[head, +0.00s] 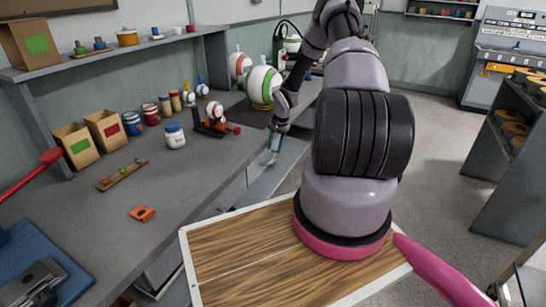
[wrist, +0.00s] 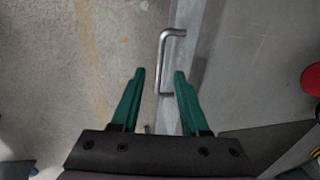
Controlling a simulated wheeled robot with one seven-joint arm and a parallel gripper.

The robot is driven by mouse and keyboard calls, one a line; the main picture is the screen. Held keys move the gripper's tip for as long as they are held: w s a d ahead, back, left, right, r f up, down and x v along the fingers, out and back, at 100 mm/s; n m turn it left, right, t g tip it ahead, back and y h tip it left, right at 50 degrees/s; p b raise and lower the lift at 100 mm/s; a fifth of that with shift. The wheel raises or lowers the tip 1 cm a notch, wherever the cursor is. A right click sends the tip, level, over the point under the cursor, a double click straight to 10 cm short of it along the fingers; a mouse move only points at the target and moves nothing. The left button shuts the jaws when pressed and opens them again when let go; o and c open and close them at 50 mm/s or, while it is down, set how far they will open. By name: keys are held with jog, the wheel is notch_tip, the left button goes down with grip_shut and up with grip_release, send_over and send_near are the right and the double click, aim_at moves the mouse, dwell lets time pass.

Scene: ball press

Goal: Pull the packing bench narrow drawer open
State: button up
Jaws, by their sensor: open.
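In the wrist view, a silver bar handle (wrist: 164,62) stands out from a grey front edge. I take it to be the narrow drawer's handle. My gripper (wrist: 159,72) has two green fingers spread apart, with the handle's lower end showing between the fingertips and the rest beyond them. I cannot tell the depth gap, and no finger visibly touches the handle. In the head view, my gripper (head: 275,143) is at the front side of the grey packing bench (head: 195,180), low beside its edge. The handle is not clear there, and my arm hides part of the bench front.
Grey floor (head: 435,130) is clear to the right, before a dark shelf rack (head: 500,165).

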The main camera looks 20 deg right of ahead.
aim_at(272, 160)
jog(key=f, duration=0.4)
jog(key=w+f, duration=0.1)
jog(key=shift+a+f, duration=0.4)
jog(key=shift+s, duration=0.1)
grip_shut()
dwell(0.9)
